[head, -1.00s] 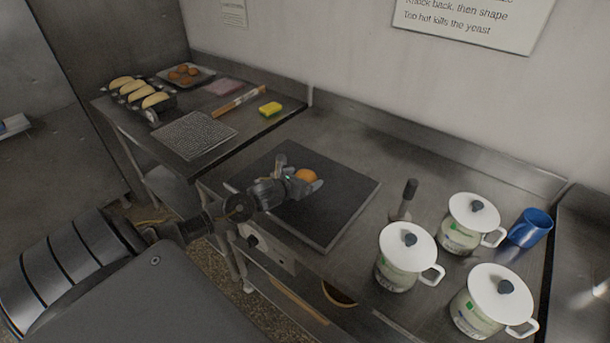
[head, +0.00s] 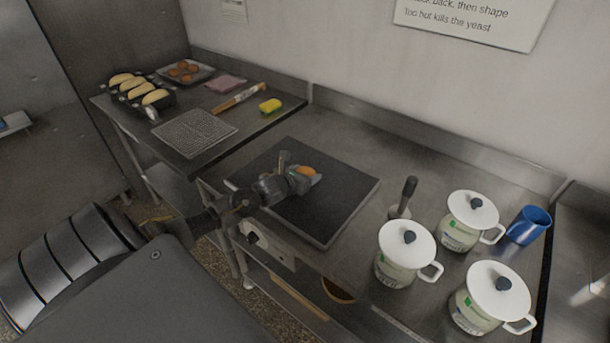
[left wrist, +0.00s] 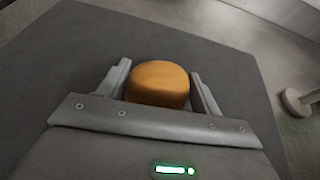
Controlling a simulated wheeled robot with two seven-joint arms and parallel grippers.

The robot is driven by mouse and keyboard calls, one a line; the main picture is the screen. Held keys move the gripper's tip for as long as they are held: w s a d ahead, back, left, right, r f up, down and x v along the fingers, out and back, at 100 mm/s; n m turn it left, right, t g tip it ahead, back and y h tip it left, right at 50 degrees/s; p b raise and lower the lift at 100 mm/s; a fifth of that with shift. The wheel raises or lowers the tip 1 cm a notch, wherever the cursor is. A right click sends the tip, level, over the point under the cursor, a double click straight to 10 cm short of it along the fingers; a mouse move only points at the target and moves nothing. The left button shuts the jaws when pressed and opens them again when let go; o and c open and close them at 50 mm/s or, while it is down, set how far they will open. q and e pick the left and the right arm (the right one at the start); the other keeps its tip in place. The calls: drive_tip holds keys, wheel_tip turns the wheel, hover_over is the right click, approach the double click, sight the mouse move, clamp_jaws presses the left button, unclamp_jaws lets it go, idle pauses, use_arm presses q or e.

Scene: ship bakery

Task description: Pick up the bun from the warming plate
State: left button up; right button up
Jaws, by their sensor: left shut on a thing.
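The bun (head: 306,170) is round and golden brown, over the dark square warming plate (head: 335,215) on the steel counter. My left gripper (head: 303,178) reaches in from the left and is shut on the bun. In the left wrist view the bun (left wrist: 158,83) sits between the two fingers (left wrist: 160,90), and the dark plate (left wrist: 60,55) lies behind it. I cannot tell whether the bun touches the plate or is slightly above it. The gripper hides part of the bun in the head view. My right gripper is not in view.
Three white lidded pots (head: 406,255) and a blue mug (head: 529,226) stand right of the plate, with a dark-handled tool (head: 405,195) nearer it.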

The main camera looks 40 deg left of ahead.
use_arm(q)
drive_tip(key=shift+r, duration=0.1)
drive_tip(key=shift+r, duration=0.2)
wheel_tip(320, 180, up, 2)
drive_tip(key=shift+r, duration=0.1)
drive_tip(key=s+a+r+b, duration=0.3)
drive_tip(key=s+a+r, duration=0.4)
drive_tip(key=s+r, duration=0.3)
drive_tip(key=shift+s+a+r, duration=0.15)
drive_tip(key=shift+s+a, duration=0.1)
drive_tip(key=shift+s, duration=0.6)
